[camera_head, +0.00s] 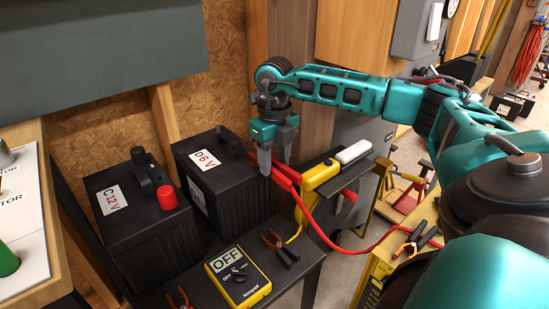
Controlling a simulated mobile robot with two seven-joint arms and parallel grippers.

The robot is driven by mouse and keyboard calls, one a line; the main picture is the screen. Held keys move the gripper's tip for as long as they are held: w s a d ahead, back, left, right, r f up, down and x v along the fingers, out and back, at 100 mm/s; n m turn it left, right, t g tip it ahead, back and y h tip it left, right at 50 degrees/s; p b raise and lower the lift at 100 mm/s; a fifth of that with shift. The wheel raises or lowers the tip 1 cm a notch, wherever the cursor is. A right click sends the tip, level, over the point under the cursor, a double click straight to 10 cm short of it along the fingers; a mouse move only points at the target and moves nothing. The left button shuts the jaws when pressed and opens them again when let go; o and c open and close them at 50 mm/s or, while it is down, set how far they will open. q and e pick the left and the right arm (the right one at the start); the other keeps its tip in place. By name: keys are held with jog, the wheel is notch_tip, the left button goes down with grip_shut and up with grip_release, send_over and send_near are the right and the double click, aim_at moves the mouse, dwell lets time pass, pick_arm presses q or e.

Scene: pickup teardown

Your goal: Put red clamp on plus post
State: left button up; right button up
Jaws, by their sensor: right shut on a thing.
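My right gripper (274,162) points down at the right edge of the battery marked D 6V (220,185). It is shut on the red clamp (287,172), whose red cable (315,222) hangs down to the right. The gripper hides part of the clamp, and I cannot tell whether the clamp touches the battery. No plus post shows clearly on D; the gripper may hide it. The battery marked C 12V (135,225) stands to the left, with a red cap (169,196) at its right front and a black part behind it. My left gripper is not in view.
A yellow multimeter (238,277) reading OFF and a black-and-orange clamp (279,247) lie on the dark bench in front. A yellow device (320,175) stands right of D. Another clamp (414,240) lies on the yellow unit at right. A grey panel overhangs the upper left.

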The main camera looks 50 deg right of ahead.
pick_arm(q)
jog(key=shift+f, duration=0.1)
pick_arm(e)
jog(key=shift+f, duration=0.25)
jog(key=o, duration=1.3)
jog(key=shift+c, duration=0.2)
pick_arm(q)
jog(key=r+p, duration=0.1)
jog(key=p, duration=0.1)
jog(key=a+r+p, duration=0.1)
jog(key=p, duration=0.1)
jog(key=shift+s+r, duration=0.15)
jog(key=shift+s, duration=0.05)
pick_arm(e)
notch_tip(320, 180, up, 13)
